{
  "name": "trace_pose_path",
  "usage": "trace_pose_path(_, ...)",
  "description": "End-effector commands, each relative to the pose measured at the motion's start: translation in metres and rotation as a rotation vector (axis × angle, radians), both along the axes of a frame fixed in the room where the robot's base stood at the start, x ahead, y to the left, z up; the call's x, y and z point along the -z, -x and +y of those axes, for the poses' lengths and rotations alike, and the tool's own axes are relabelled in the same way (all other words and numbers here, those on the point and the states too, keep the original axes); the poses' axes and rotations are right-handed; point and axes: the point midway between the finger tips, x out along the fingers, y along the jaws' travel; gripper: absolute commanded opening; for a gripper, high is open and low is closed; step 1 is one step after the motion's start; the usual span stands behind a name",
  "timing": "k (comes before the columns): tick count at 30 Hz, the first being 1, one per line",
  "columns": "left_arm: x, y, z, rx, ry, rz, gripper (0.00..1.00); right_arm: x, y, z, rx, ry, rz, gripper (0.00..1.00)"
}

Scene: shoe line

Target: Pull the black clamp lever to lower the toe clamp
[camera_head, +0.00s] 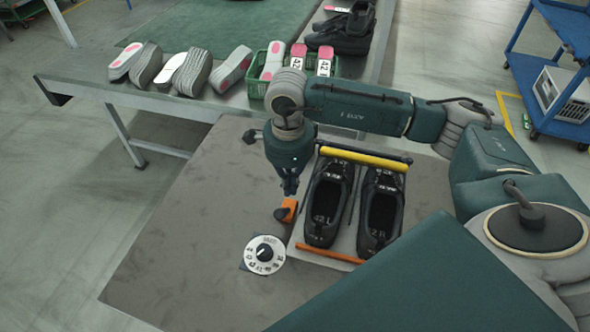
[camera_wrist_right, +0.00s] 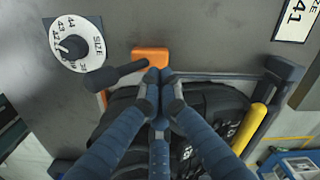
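The black clamp lever (camera_wrist_right: 115,74) runs from the orange block (camera_wrist_right: 150,56) to a thick grip end in the right wrist view. In the head view the orange block (camera_head: 288,207) is at the fixture's left side, with the lever's dark end (camera_head: 281,214) beside it. My right gripper (camera_head: 289,192) points down just above the block. Its fingertips (camera_wrist_right: 159,74) are together beside the lever's block end; I see nothing between them. The yellow bar (camera_head: 366,158) lies across the toe end of two black shoes (camera_head: 323,208) (camera_head: 380,212). My left gripper is out of view.
A size dial (camera_head: 264,254) lies left of the fixture. An orange bar (camera_head: 330,254) crosses the heel end. Behind, a bench (camera_head: 120,92) holds several soles and a green crate (camera_head: 257,88). The grey tabletop (camera_head: 190,220) left of the fixture is clear.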

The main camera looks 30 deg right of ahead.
Motion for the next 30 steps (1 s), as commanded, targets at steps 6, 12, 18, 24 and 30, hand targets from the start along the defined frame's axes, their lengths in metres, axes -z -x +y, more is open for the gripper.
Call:
trace_pose_path(6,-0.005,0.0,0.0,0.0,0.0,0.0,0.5,-0.008,-0.001,0.0,0.0,-0.001,0.0,0.0)
trace_pose_path(12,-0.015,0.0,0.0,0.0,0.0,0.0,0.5,-0.025,-0.001,0.0,0.0,-0.002,-0.002,0.0)
trace_pose_path(18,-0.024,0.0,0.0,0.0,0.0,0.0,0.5,-0.041,-0.001,0.0,0.001,-0.001,-0.001,0.0)
trace_pose_path(24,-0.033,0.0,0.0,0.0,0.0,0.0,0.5,-0.057,-0.001,0.0,0.001,-0.002,-0.002,0.0)
trace_pose_path(30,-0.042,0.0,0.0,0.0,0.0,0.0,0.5,-0.073,-0.001,0.0,0.001,-0.001,-0.001,0.0)
